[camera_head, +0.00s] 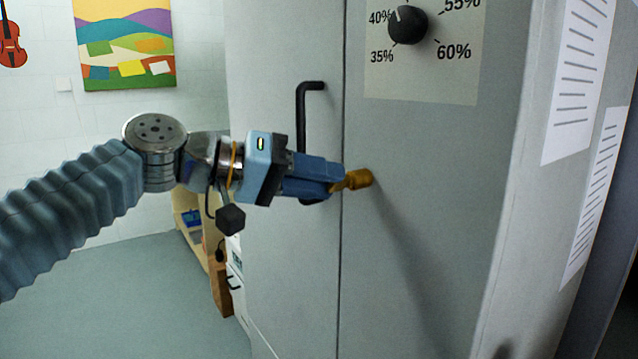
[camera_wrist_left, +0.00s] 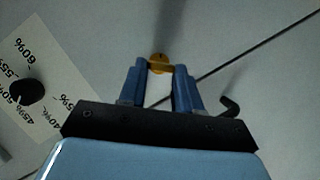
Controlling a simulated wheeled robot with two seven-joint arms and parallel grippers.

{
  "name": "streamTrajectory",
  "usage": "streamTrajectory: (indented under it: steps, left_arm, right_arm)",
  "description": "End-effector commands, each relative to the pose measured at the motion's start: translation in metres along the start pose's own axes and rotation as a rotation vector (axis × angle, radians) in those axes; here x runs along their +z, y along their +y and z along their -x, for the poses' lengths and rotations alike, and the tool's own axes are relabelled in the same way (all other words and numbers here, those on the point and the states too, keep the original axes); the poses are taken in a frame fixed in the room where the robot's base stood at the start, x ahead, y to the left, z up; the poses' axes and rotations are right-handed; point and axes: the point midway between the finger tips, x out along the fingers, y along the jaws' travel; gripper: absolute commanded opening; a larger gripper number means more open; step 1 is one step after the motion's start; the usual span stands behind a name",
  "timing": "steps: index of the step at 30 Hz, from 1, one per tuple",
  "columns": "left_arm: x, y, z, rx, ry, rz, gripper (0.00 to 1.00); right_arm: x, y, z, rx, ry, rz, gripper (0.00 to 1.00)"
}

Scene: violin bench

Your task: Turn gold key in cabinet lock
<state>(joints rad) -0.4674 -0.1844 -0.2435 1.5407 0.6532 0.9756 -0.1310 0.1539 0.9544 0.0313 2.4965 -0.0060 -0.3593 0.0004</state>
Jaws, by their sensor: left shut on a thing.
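The grey cabinet (camera_head: 440,200) has a vertical seam between its two doors. A gold key (camera_head: 353,180) sits at the lock just right of the seam, and its round gold part lies against the door face. My left gripper (camera_head: 338,182) reaches in from the left and is shut on the key's near end. In the left wrist view the gold key (camera_wrist_left: 159,63) shows between the two blue fingers (camera_wrist_left: 160,75). The keyhole itself is hidden behind the key. My right gripper is not in view.
A black door handle (camera_head: 302,120) stands out from the left door, behind my left gripper. A black dial (camera_head: 407,25) with percent marks is above the key. Paper sheets (camera_head: 580,80) hang on the cabinet's right side. A low shelf (camera_head: 190,225) stands at the left, beside open floor.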

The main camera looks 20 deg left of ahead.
Motion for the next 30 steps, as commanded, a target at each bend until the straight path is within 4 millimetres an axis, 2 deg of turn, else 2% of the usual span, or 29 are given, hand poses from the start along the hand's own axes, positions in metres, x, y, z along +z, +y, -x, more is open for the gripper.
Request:
streamTrajectory:
  steps: [8,19,30]
  left_arm:
    - [0.001,-0.002,0.000,0.006,-0.001,0.021,0.09]
    - [0.002,-0.007,-0.001,0.154,0.000,0.377,0.09]
    - [0.002,-0.007,-0.001,0.170,-0.002,0.415,0.09]
  right_arm:
    - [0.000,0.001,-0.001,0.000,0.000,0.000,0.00]
    - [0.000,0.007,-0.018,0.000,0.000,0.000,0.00]
    - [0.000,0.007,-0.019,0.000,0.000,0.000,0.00]
